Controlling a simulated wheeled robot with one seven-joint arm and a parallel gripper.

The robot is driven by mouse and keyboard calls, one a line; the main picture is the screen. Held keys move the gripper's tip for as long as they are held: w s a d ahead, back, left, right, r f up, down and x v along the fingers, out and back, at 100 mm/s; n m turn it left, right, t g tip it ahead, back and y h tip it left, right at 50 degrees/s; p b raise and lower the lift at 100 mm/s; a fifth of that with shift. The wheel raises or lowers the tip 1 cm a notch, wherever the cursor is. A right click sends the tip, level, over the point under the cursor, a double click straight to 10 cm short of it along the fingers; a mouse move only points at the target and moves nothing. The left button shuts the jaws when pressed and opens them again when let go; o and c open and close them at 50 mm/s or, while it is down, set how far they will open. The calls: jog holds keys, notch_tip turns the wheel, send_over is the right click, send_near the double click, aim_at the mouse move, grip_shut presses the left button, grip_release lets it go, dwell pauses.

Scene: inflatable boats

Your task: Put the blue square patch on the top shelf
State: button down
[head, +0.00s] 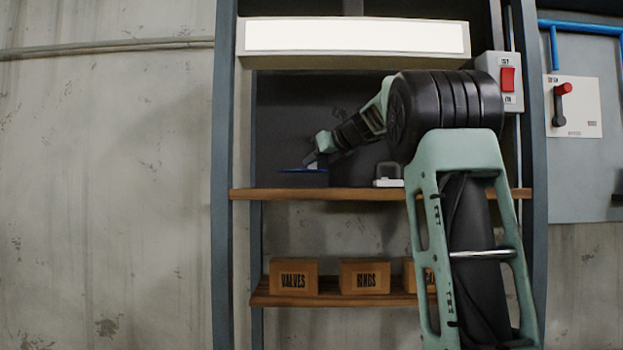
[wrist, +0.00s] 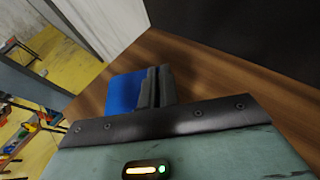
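The blue square patch (wrist: 124,92) is between the dark fingers of my gripper (wrist: 156,88) in the wrist view, sticking out to the left of them. The fingers are close together and look shut on it. In the head view the patch (head: 298,170) is a thin, nearly level blue sliver at the tip of my gripper (head: 313,162). It appears a little above the wooden upper shelf (head: 330,194), toward its left end. The wood (wrist: 215,62) lies behind the patch in the wrist view. A dark shape under the patch hides whether anything touches.
A small grey-and-white object (head: 388,176) sits on the same shelf to the right. The lower shelf (head: 330,300) holds boxes marked VALVES (head: 293,277) and RINGS (head: 364,277), and another partly behind my arm. A lit lamp (head: 355,38) hangs above; the left post (head: 223,180) is near.

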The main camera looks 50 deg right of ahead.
jog(key=shift+f, duration=2.2)
jog(key=c, duration=1.6)
grip_release()
jog(key=shift+c, duration=0.2)
jog(key=shift+s, duration=0.15)
jog(key=b+v, duration=0.3)
jog(key=v, duration=0.8)
jog(key=shift+s+r, duration=0.15)
jog(key=shift+s, duration=0.2)
